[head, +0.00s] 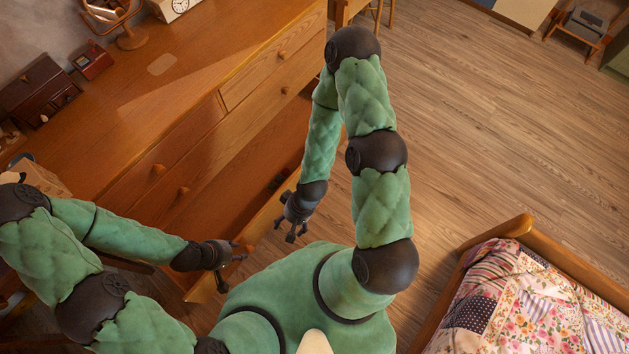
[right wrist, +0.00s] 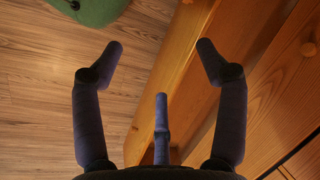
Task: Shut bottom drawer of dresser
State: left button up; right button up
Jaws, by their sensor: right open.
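The wooden dresser (head: 185,155) runs diagonally across the left of the head view. Its bottom drawer (head: 268,218) stands pulled out, with the front panel away from the body. My right gripper (head: 292,232) is open and empty near the drawer front's far end. In the right wrist view its spread fingers (right wrist: 160,60) appear over the drawer's front board (right wrist: 175,70); contact cannot be told. My left gripper (head: 234,268) is by the near end of the drawer, fingers apart; whether it touches the front is unclear.
Upper drawers with round knobs (head: 283,54) look shut. A mirror (head: 131,38), a clock and small boxes (head: 92,60) stand on the dresser top. A bed with a patchwork cover (head: 535,305) is at lower right. The wooden floor (head: 470,140) between is clear.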

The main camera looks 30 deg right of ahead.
aim_at(235, 206)
jog(key=k+j+z, duration=0.1)
jog(key=z, duration=0.7)
jog(key=i+l+z, duration=0.2)
jog(key=z, duration=0.25)
jog(key=i+l+z, duration=0.1)
jog(key=z, duration=0.35)
jog(key=i+z, duration=0.45)
jog(key=k, duration=0.1)
